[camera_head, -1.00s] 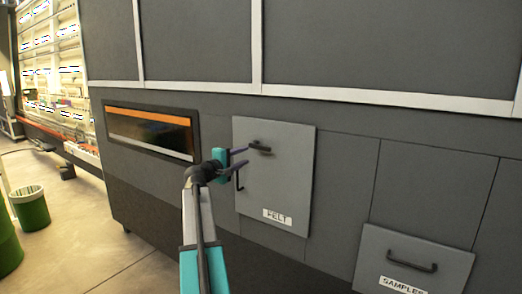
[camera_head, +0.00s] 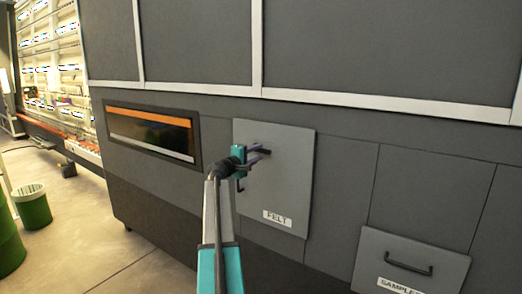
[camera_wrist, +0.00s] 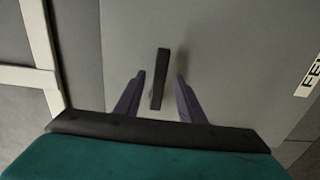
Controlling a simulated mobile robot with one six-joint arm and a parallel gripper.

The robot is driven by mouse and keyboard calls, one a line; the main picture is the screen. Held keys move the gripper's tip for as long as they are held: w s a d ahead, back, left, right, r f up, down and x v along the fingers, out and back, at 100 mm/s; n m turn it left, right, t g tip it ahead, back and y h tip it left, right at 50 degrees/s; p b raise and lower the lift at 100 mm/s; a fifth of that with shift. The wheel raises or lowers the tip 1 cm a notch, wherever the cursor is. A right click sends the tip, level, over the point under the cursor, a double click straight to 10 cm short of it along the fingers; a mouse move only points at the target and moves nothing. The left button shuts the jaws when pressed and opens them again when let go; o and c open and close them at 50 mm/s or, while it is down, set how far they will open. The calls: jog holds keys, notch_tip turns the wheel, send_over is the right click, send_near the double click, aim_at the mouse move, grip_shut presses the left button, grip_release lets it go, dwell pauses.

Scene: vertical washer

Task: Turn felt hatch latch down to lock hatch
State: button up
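The grey felt hatch (camera_head: 280,190), labelled FELT, lies flush in the dark machine front. A short dark bar that looks like the latch (camera_head: 262,151) sticks out near its top and lies about horizontal in the head view. In the wrist view this latch (camera_wrist: 160,78) stands between my fingers, with gaps on both sides. My gripper (camera_head: 262,154) is open around it; in the wrist view the gripper (camera_wrist: 160,82) shows two spread purple fingers. A second dark, hook-shaped fitting (camera_head: 240,185) at the hatch's left edge is mostly hidden by my gripper.
A hatch labelled SAMPLES (camera_head: 410,260) with a bar handle sits lower right. A window with an orange strip (camera_head: 152,132) is at left. A pale ledge (camera_head: 350,105) runs above. Green bins (camera_head: 32,207) stand on open floor at far left.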

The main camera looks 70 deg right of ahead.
aim_at(261, 151)
jog(key=shift+p+x, duration=0.55)
jog(key=shift+x, duration=1.45)
